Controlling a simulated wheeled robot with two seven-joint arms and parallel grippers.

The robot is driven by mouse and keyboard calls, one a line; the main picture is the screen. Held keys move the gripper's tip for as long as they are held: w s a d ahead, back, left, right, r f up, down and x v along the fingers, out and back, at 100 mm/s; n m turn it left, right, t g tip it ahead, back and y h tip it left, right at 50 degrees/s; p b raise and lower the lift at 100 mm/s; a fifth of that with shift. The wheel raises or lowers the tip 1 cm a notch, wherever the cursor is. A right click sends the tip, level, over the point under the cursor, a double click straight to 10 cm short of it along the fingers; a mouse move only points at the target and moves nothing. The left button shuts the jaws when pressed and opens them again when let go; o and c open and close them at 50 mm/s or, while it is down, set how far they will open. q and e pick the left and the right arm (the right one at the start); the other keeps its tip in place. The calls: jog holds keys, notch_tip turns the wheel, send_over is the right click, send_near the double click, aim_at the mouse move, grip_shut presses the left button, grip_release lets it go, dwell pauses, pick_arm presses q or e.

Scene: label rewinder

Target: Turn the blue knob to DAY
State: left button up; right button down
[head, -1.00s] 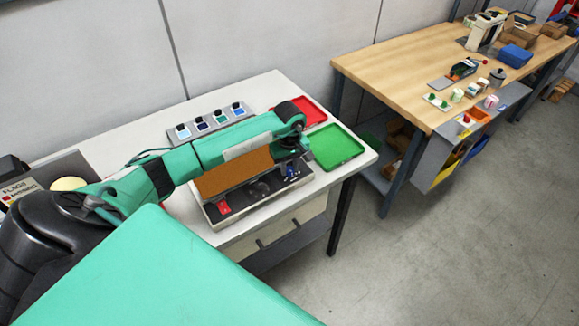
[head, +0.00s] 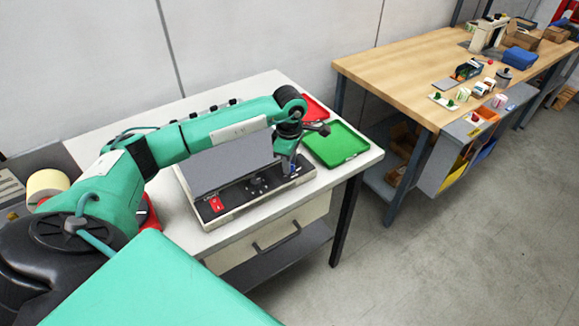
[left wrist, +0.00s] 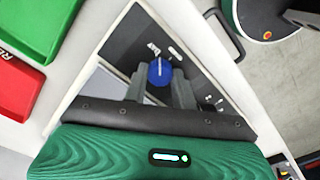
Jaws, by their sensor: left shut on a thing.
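The blue knob (left wrist: 160,72) sits on the dark front panel of the grey rewinder (head: 235,203). In the left wrist view it is between the two grey fingers of my left gripper (left wrist: 160,84), which is shut on it. A white pointer line on the knob runs towards the top of that picture. In the head view my left gripper (head: 288,163) reaches down to the panel's right end, and the knob (head: 293,168) shows only as a little blue there. My right gripper is not in view.
A red switch (head: 216,203) and a black dial (head: 257,184) are on the same panel. A green tray (head: 338,145) and a red tray (head: 317,110) lie just right of the gripper. A cream roll (head: 47,186) stands at the left. A wooden bench (head: 400,75) stands behind right.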

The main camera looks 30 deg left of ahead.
pick_arm(q)
jog(key=shift+n+b, duration=0.65)
jog(key=shift+n, duration=0.65)
jog(key=o, duration=1)
notch_tip(320, 180, up, 14)
jog(key=b, duration=0.3)
jog(key=shift+f, duration=0.15)
